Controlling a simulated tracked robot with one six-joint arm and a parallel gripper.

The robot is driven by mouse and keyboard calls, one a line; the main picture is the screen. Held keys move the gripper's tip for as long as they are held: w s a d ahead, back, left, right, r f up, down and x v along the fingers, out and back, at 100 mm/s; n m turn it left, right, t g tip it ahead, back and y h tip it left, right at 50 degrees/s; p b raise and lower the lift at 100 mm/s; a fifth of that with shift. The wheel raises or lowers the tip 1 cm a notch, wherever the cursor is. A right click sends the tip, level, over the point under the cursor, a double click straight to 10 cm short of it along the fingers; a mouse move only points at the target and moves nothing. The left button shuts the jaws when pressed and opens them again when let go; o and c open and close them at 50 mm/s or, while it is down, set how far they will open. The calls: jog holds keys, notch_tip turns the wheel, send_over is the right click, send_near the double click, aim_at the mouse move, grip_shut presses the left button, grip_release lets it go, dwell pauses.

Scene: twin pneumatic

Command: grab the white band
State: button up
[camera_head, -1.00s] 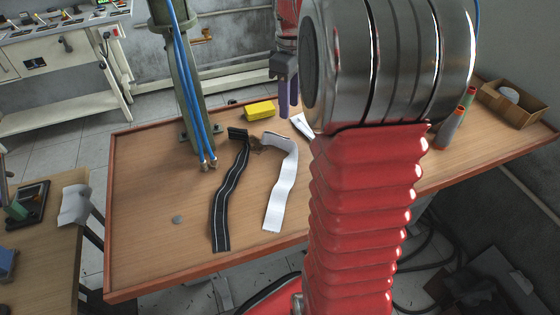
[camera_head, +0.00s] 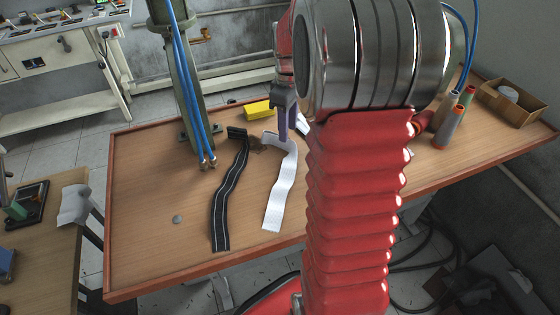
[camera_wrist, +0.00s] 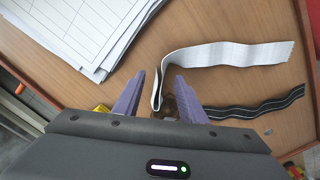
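The white band (camera_head: 280,195) lies on the wooden table in the head view, with its far end curled up. In the wrist view the white band (camera_wrist: 228,54) runs to the right, and its upright curled end stands between or just beyond my fingers. My gripper (camera_head: 283,137) is over that far end in the head view. In the wrist view my gripper (camera_wrist: 160,92) shows two purple fingers spread apart, with the band's end nearer the left finger. I cannot tell whether a finger touches it.
A black striped band (camera_head: 228,200) lies left of the white one. A yellow block (camera_head: 259,111) sits behind. A green post with blue hoses (camera_head: 187,85) stands at the back left. Paper sheets (camera_wrist: 84,25) lie beside the band. Cones (camera_head: 450,126) and a cardboard box (camera_head: 513,104) are at the right.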

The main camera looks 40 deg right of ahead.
jog(key=shift+f, duration=0.1)
jog(key=shift+s+f, duration=0.1)
jog(key=shift+f, duration=2.4)
jog(key=shift+c, duration=0.7)
grip_shut()
